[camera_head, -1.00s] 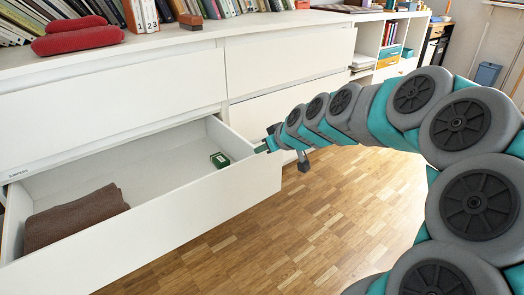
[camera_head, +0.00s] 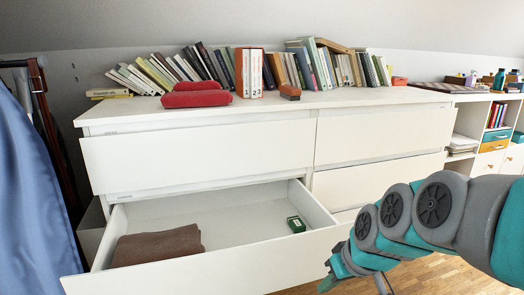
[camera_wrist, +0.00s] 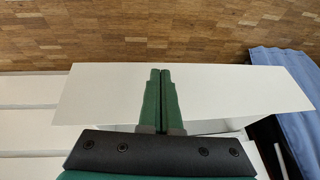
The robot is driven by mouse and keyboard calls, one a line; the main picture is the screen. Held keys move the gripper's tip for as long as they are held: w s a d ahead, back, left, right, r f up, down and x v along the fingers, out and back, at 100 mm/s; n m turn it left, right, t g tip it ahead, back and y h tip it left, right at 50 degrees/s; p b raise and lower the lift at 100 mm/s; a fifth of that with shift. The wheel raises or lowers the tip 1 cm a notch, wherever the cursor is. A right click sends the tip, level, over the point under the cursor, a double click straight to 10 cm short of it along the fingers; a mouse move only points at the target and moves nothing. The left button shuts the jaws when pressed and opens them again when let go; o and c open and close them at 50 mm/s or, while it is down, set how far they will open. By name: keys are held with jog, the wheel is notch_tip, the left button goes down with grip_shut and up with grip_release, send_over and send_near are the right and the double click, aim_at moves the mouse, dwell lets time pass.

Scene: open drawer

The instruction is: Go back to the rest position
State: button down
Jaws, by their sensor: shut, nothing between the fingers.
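My gripper (camera_wrist: 160,80) shows in the wrist view with its two green fingers together and nothing between them. In the wrist view the white front of the open drawer (camera_wrist: 100,100) lies beyond the fingers; I cannot tell whether they touch it. In the head view my arm comes in from the right, and the green end of my gripper (camera_head: 328,283) is low, just right of the drawer front (camera_head: 215,272). The drawer is pulled out and holds a folded brown cloth (camera_head: 158,246) and a small green box (camera_head: 296,224).
The white dresser (camera_head: 200,155) carries books (camera_head: 190,68), red cushions (camera_head: 196,93) and a small brown block (camera_head: 290,92). A blue cloth (camera_head: 35,190) hangs at the left. Open wooden floor (camera_head: 440,275) lies at lower right.

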jog(key=s+f+m+g+h, duration=0.1)
jog(key=s+f+m+g, duration=0.15)
jog(key=s, duration=0.85)
jog(key=s+f+m+g+h, duration=0.1)
jog(key=s+f+g+h, duration=0.15)
jog(key=s, duration=0.85)
notch_tip(320, 180, up, 13)
jog(key=g+p, duration=0.1)
jog(key=p, duration=1.1)
jog(key=shift+s+d+f+y+p, duration=0.2)
jog(key=shift+d+y+p, duration=0.1)
jog(key=shift+y+p, duration=0.1)
